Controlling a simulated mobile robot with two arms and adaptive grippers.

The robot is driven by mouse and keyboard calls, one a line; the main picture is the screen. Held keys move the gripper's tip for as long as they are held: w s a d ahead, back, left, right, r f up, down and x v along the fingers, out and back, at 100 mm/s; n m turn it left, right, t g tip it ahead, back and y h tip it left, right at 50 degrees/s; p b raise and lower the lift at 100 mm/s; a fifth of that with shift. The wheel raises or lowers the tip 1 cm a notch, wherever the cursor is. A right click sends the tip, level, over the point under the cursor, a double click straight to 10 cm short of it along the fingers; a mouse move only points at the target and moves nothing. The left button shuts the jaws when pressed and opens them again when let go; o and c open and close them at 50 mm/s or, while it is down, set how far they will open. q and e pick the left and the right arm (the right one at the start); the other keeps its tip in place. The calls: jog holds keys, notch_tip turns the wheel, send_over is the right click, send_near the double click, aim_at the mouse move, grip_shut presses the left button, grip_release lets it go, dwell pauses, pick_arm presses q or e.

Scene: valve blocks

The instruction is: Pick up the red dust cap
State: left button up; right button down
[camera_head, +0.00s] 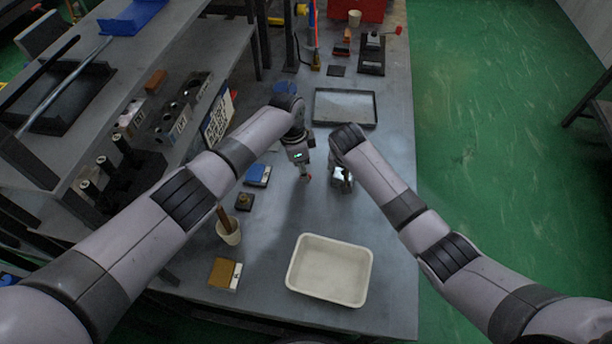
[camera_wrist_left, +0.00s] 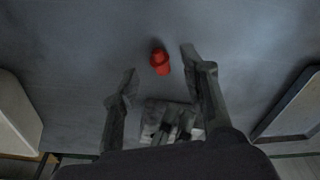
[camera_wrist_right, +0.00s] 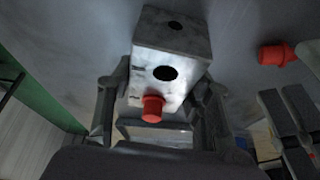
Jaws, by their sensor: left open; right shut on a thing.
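A loose red dust cap (camera_wrist_left: 160,61) lies on the table, between and slightly beyond the open fingertips of my left gripper (camera_wrist_left: 159,74). The left gripper (camera_head: 304,170) points down over the table in the head view and holds nothing. The loose cap also shows at the upper right of the right wrist view (camera_wrist_right: 277,54), beside the left fingers. My right gripper (camera_head: 338,164) is shut on a grey metal valve block (camera_wrist_right: 170,65). The block has dark round holes, and another red cap (camera_wrist_right: 152,108) sits on its near face. The block shows only partly in the head view (camera_head: 342,181).
A cream tray (camera_head: 330,237) stands on the table nearer me, and a black-rimmed tray (camera_head: 374,108) lies farther back. A cup (camera_head: 229,235), a blue box (camera_head: 258,175) and a brown-and-white box (camera_head: 219,274) stand on the left. The right edge of the table is clear.

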pick_arm(q)
jog(key=shift+d+f, duration=0.2)
jog(key=shift+f, duration=1.2)
jog(key=shift+c, duration=0.2)
jog(key=c, duration=0.7)
